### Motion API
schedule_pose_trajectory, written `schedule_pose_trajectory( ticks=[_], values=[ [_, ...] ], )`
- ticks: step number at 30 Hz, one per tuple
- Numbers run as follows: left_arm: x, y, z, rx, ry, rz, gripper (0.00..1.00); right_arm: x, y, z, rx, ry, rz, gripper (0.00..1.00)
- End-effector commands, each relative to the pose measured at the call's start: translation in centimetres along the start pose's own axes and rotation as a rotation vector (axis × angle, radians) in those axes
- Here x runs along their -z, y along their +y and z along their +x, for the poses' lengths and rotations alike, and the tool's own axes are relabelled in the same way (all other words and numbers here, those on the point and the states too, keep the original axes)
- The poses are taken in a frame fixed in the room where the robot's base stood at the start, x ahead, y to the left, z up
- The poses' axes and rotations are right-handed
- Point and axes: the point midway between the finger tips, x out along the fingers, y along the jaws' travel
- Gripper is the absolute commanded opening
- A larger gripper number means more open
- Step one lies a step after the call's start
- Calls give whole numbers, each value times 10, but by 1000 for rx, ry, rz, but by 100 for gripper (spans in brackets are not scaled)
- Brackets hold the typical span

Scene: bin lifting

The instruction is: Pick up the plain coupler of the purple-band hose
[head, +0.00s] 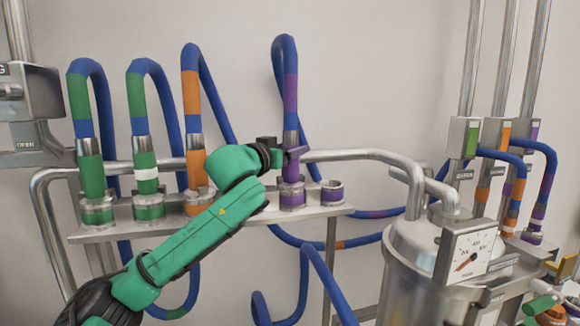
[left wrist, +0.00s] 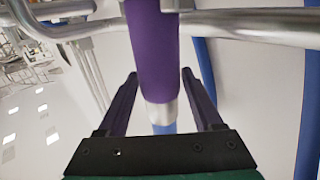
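The purple-band hose (head: 290,92) is blue with a purple band and arches above the rack. Its coupler (head: 292,188) is purple with no white stripe, stands upright in a rack socket, and has a metal sleeve on top. My left gripper (head: 292,153) is at the coupler's upper part, coming in from the left. In the left wrist view, the coupler (left wrist: 152,50) runs between the two fingers of the left gripper (left wrist: 159,75), which are open with gaps beside it. The metal sleeve and blue hose show nearer the palm. My right gripper is not in view.
Two green couplers, one white-striped (head: 146,175), and an orange coupler (head: 197,172) stand left on the metal rack (head: 155,227). An empty purple-ringed socket (head: 332,190) is to the right. A pipe (head: 365,155) passes behind. A tank with a gauge (head: 470,252) stands right.

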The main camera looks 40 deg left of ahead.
Motion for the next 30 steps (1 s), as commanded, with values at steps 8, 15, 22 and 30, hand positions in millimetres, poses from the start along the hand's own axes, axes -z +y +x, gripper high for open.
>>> schedule_pose_trajectory(
  ticks=[8,15,22,30],
  values=[
    [1,0,-1,0,3,0,0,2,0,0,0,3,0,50],
    [6,0,-1,0,3,0,0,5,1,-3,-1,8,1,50],
    [42,-1,-2,1,8,-1,0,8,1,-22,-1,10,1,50],
    [134,1,-2,-5,11,-7,0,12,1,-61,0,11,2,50]
  ],
)
